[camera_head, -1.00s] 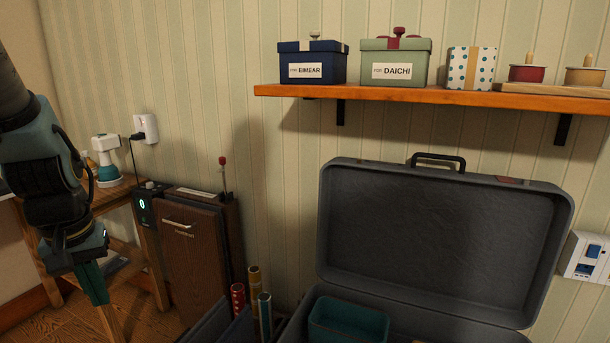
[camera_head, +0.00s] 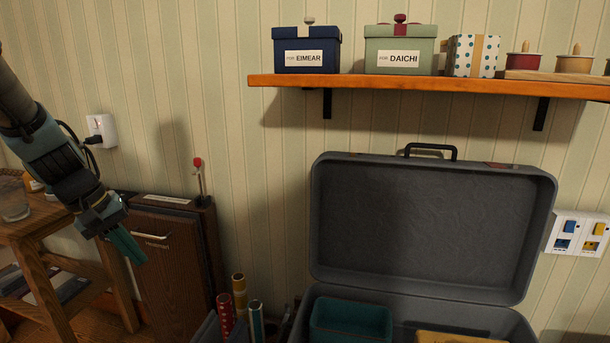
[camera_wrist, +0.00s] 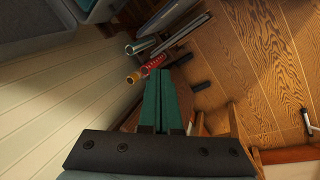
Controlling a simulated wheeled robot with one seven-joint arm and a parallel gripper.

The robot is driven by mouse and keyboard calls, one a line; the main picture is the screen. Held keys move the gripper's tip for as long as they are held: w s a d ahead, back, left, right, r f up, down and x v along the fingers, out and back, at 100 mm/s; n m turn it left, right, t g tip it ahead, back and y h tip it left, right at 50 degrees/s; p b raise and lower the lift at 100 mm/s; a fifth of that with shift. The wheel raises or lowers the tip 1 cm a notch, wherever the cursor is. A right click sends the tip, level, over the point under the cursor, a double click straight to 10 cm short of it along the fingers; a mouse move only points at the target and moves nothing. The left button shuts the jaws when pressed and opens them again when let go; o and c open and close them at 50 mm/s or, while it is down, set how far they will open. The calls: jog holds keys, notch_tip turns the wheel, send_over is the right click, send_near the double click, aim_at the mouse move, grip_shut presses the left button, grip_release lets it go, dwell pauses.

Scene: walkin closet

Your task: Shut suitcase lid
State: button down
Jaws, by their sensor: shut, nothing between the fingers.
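The grey suitcase stands against the wall with its lid (camera_head: 425,225) raised upright and a black handle on the lid's top edge. Its lower shell (camera_head: 385,292) is at the bottom of the head view. The shell holds a teal bin (camera_head: 350,322) and a yellow item (camera_head: 455,338). My gripper (camera_head: 130,250) is at the left of the head view, well to the left of the suitcase and touching nothing there. In the wrist view its teal fingers (camera_wrist: 162,92) are together and empty. The suitcase's front is cut off by the frame.
A shelf (camera_head: 430,82) with gift boxes (camera_head: 306,50) is above the lid. A brown cabinet (camera_head: 170,265) and several wrapping rolls (camera_head: 240,300) stand left of the suitcase. A wooden side table (camera_head: 40,225) is at far left. Wall sockets (camera_head: 578,235) are at right.

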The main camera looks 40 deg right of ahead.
jog(key=d+r+g+h, duration=0.1)
jog(key=d+h, duration=0.3)
jog(key=d, duration=1.2)
jog(key=d+r+g+h, duration=0.2)
jog(key=d+h, duration=0.2)
jog(key=d, duration=1.3)
jog(key=d+r+m+g+h, duration=0.1)
jog(key=d+h, duration=0.3)
jog(key=d, duration=1.2)
jog(key=shift+w+d+r+g, duration=0.2)
jog(key=shift+d+r+g, duration=0.1)
jog(key=shift+g, duration=0.2)
jog(key=shift+a+b, duration=0.1)
jog(key=shift+b, duration=0.25)
